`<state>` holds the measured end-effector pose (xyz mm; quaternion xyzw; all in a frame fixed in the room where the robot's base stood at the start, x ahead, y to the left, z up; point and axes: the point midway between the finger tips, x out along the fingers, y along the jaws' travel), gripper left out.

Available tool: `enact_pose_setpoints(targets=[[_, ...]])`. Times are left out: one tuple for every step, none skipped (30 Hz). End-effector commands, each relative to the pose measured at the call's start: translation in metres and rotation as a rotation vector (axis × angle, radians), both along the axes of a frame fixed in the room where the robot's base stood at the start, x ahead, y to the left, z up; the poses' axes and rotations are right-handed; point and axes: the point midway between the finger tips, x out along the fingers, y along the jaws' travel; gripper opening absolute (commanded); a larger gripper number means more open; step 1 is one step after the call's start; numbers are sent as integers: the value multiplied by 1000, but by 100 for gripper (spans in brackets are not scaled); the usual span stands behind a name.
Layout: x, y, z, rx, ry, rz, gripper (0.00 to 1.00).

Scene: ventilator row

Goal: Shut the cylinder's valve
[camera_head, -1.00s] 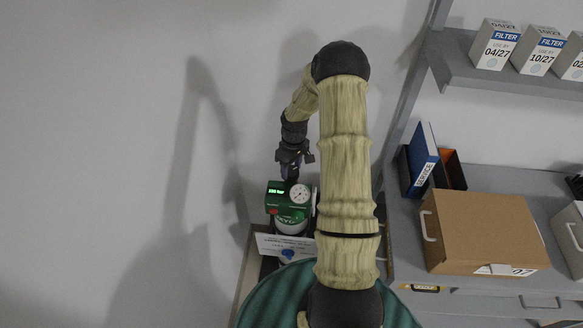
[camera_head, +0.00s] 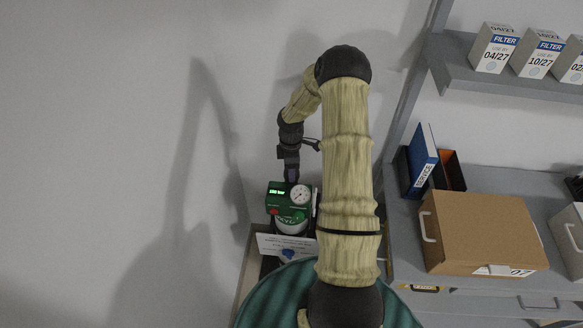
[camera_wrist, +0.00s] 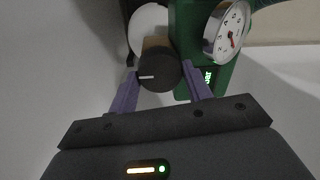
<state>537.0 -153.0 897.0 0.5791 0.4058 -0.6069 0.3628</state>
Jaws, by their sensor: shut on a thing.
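The cylinder (camera_head: 291,228) stands low by the wall with a green valve block (camera_head: 276,203) on top. The block carries a lit green readout and a round white gauge (camera_head: 300,195), which also shows in the wrist view (camera_wrist: 227,33). My gripper (camera_head: 291,178) points down at the block's top from above. In the wrist view, my gripper's purple fingers (camera_wrist: 159,72) are shut on the dark round valve knob (camera_wrist: 158,70), one on each side. A short white mark on the knob points left in that view. The knob is hidden in the head view.
A white card (camera_head: 285,246) hangs in front of the cylinder. To the right is a grey counter with a cardboard box (camera_head: 480,235) and a blue binder (camera_head: 422,160). Filter boxes (camera_head: 494,48) stand on a shelf above. The wall at left is bare.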

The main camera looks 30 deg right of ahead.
Motion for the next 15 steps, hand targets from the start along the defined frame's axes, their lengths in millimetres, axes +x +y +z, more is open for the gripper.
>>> enact_pose_setpoints(targets=[[0,0,0,-1,0,13,26],[0,0,0,-1,0,19,26],[0,0,0,-1,0,26,26],[0,0,0,-1,0,30,26],[0,0,0,-1,1,34,26],[0,0,0,-1,1,37,26],[0,0,0,-1,0,39,26],[0,0,0,-1,0,40,26],[0,0,0,-1,0,41,26],[0,0,0,-1,0,41,26],[0,0,0,-1,0,41,26],[0,0,0,-1,0,41,26],[0,0,0,-1,0,41,26],[0,0,0,-1,0,40,26],[0,0,0,-1,0,40,26]])
